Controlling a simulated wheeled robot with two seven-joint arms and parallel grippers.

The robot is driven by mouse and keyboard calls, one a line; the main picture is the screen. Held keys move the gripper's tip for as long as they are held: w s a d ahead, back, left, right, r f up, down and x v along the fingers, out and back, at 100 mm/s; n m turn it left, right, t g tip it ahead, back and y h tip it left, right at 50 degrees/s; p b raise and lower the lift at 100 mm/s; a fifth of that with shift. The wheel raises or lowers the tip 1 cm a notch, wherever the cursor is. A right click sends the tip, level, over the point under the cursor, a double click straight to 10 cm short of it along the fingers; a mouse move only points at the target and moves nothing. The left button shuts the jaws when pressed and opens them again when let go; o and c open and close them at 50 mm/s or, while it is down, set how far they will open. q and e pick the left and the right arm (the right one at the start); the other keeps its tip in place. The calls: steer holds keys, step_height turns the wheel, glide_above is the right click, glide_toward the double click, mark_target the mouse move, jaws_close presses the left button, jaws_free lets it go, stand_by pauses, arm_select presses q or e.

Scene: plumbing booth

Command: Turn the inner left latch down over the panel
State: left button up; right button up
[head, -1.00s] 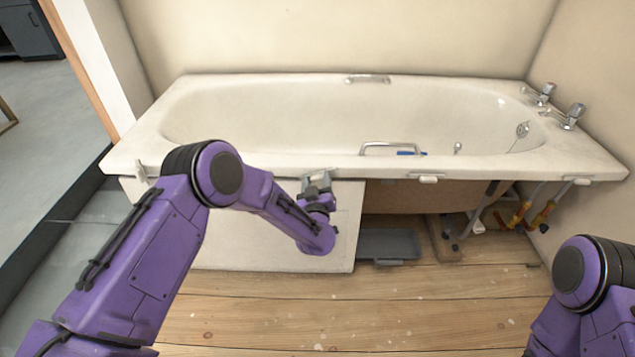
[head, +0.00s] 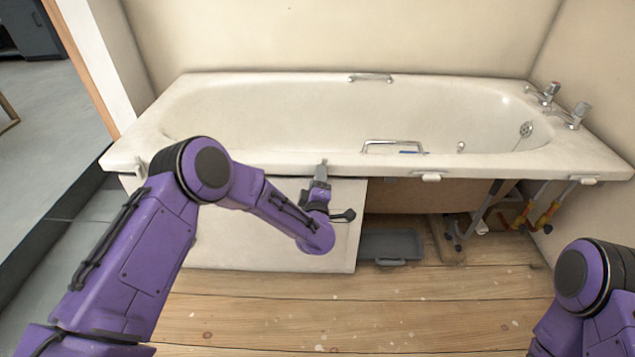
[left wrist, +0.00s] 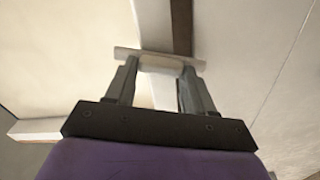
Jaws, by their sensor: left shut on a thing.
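My left gripper (head: 322,168) is at the front rim of the bath, above the white panel (head: 270,242). In the left wrist view its two fingers are shut on a small white latch (left wrist: 162,62), the inner left one. The latch shows there as a pale bar across the fingertips. In the head view the gripper hides most or all of this latch, so I cannot tell there how it is turned. The panel stands under the left part of the rim. My right gripper is out of view.
The outer left latch (head: 141,168) points down at the panel's left end. Latches to the right (head: 431,177) and far right (head: 583,180) lie along the rim. A grey tray (head: 391,245) and pipes (head: 545,214) are by the open space under the bath. The front floor is clear.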

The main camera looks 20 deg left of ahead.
arm_select(q)
steer(key=shift+f+n, duration=0.15)
steer(key=shift+n, duration=0.85)
steer(key=o, duration=1)
steer(key=shift+o, duration=0.2)
steer(key=shift+s, duration=0.15)
steer(key=p+v, duration=0.1)
steer(key=v, duration=0.9)
steer(key=shift+s, duration=0.2)
steer(key=shift+d, duration=0.1)
